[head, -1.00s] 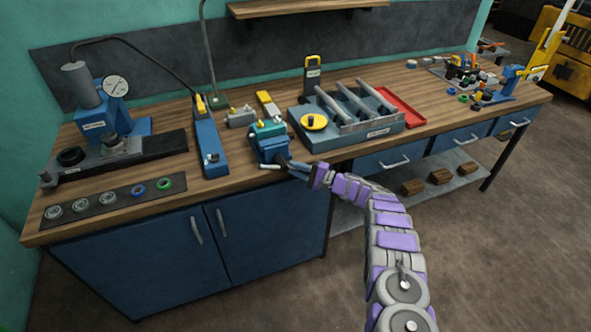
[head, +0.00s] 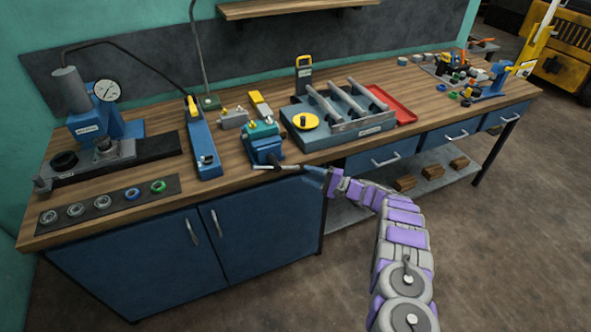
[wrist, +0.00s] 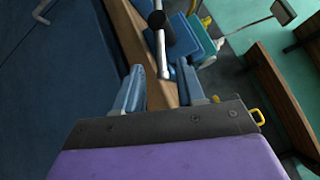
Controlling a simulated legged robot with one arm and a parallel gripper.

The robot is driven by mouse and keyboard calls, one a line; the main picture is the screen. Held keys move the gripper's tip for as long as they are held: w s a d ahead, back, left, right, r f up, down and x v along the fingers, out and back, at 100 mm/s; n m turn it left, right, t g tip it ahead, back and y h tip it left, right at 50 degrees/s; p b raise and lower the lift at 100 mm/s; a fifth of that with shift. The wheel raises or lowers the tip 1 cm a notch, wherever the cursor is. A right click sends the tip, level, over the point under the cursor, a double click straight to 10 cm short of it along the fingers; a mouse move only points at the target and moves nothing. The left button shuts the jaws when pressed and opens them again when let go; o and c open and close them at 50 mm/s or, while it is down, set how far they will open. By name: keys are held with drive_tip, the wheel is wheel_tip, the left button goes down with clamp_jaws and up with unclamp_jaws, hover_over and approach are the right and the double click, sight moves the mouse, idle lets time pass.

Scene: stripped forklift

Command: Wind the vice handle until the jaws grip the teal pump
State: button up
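The blue vice (head: 264,152) stands at the front edge of the wooden bench. The teal pump (head: 263,130) sits at the top of the vice, between its jaws; whether the jaws touch it I cannot tell. The vice handle (wrist: 162,52) is a silver bar on a black hub at the vice's front. My gripper (head: 309,168) is just right of the vice, level with the handle. In the wrist view its two blue fingers (wrist: 160,72) are apart. The near end of the handle bar appears between them; contact is not clear.
A long blue tool (head: 203,145) and a gauge press (head: 92,125) stand to the left. Open floor lies before the bench.

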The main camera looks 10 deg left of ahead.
drive_tip(key=s+d+p, duration=0.1)
drive_tip(key=d, duration=0.9)
drive_tip(key=shift+s+f, duration=0.3)
drive_tip(key=shift+f, duration=0.15)
drive_tip(key=s+a+r+n+g+h, duration=0.1)
drive_tip(key=s+a+r+g, duration=0.2)
drive_tip(key=r, duration=0.5)
drive_tip(key=s+a+r+n+g+h, duration=0.1)
drive_tip(key=s+a+r+g+h, duration=0.15)
drive_tip(key=s+r, duration=0.35)
drive_tip(key=s+a+r+n+g+h, duration=0.15)
drive_tip(key=s+r+h, duration=0.25)
drive_tip(key=s+r, duration=0.7)
drive_tip(key=s+d+h, duration=0.3)
drive_tip(key=s+d, duration=0.3)
drive_tip(key=s, duration=0.5)
drive_tip(key=s+d+n+t+h, duration=0.1)
drive_tip(key=s+d+h, duration=0.3)
drive_tip(key=s+d, duration=0.3)
drive_tip(key=s+d+n+t+h, duration=0.1)
drive_tip(key=s+d+h, duration=0.3)
drive_tip(key=s, duration=1.3)
drive_tip(key=d, duration=0.3)
drive_tip(key=shift+s+f, duration=0.25)
drive_tip(key=shift+f, duration=0.15)
